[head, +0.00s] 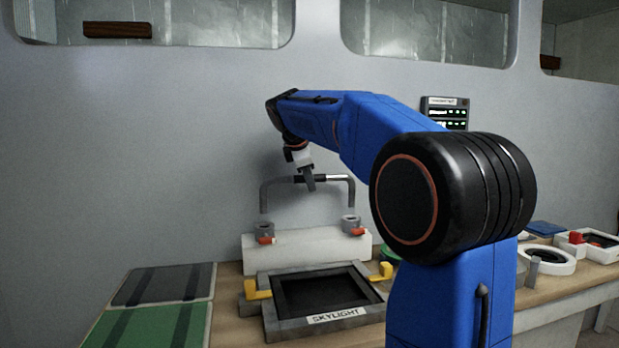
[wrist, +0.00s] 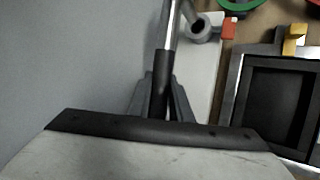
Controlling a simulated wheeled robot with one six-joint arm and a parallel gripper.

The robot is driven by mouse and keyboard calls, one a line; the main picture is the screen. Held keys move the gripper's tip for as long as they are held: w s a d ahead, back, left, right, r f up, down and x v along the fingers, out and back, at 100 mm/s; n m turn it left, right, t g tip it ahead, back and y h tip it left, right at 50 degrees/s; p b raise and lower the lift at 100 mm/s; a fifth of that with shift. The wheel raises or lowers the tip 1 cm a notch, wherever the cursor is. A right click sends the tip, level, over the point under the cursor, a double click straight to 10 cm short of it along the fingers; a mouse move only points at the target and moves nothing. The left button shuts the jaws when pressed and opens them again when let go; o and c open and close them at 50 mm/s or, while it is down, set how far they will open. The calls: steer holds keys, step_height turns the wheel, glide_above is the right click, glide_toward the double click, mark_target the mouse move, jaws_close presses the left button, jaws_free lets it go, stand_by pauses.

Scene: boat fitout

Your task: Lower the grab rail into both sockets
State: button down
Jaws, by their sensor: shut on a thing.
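The grab rail (head: 338,179) is a grey, U-shaped bar with its legs pointing down, and it also shows in the wrist view (wrist: 176,30). My gripper (head: 309,182) is shut on the dark middle grip of the rail. Two grey ring sockets, the left socket (head: 264,229) and the right socket (head: 350,222), stand on a white block (head: 305,246), each with a red tab beside it. In the head view the rail's legs end above the sockets, apart from them. In the wrist view one socket (wrist: 200,30) shows beside the rail; the other is hidden.
A skylight frame (head: 322,314) with yellow latches lies in front of the block. Dark and green panels (head: 165,285) lie at left. A white ring part (head: 546,259) and red-tabbed parts are at right. The grey wall (head: 150,150) rises close behind the rail.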

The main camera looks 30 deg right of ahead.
step_height(320, 180, down, 6)
steer(key=shift+f, duration=0.2)
stand_by(1.3)
steer(key=shift+f, duration=0.15)
stand_by(0.4)
steer(key=c, duration=1.5)
jaws_free()
steer(key=shift+c, duration=0.2)
steer(key=v, duration=1.7)
steer(key=shift+s, duration=0.15)
steer(key=shift+a, duration=0.1)
